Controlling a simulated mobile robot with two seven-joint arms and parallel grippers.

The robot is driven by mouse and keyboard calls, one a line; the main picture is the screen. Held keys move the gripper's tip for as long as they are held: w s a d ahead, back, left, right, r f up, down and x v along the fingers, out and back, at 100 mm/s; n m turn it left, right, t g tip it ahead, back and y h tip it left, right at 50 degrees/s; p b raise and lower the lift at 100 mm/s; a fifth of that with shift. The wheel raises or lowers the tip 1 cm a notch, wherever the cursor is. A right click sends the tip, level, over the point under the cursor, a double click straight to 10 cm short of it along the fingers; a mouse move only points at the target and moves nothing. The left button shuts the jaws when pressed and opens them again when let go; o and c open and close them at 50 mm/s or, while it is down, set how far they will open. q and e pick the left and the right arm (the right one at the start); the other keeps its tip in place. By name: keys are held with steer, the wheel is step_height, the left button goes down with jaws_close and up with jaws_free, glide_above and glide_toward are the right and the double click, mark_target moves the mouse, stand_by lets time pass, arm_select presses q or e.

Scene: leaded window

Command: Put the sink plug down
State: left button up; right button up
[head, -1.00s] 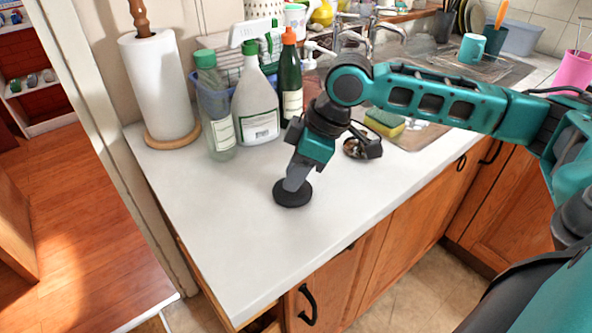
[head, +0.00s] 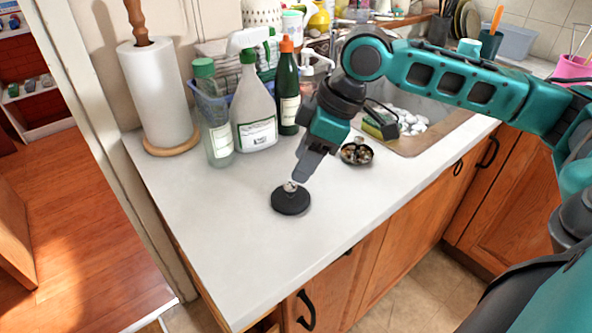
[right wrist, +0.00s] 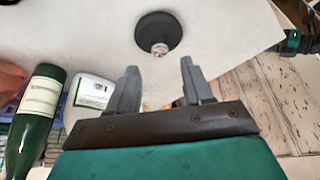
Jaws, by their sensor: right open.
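The sink plug (head: 291,201) is a round black disc with a small metal knob on top. It lies flat on the white countertop (head: 225,250), near the middle of its left part. It also shows at the top of the right wrist view (right wrist: 158,33). My right gripper (head: 298,178) is above the plug and clear of it. In the right wrist view its two grey fingers (right wrist: 158,75) are apart, with nothing between them and the knob just beyond the tips. My left gripper is not in view.
A paper towel roll (head: 157,95), a spray bottle (head: 253,105) and a green bottle (head: 288,90) stand at the back. A small dish (head: 357,152) sits right of my gripper, before the sink (head: 435,135). The counter's front left is clear.

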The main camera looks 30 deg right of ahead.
steer(key=v, duration=0.6)
steer(key=shift+r+p, duration=0.3)
steer(key=shift+p, duration=0.1)
steer(key=shift+s+d, duration=0.1)
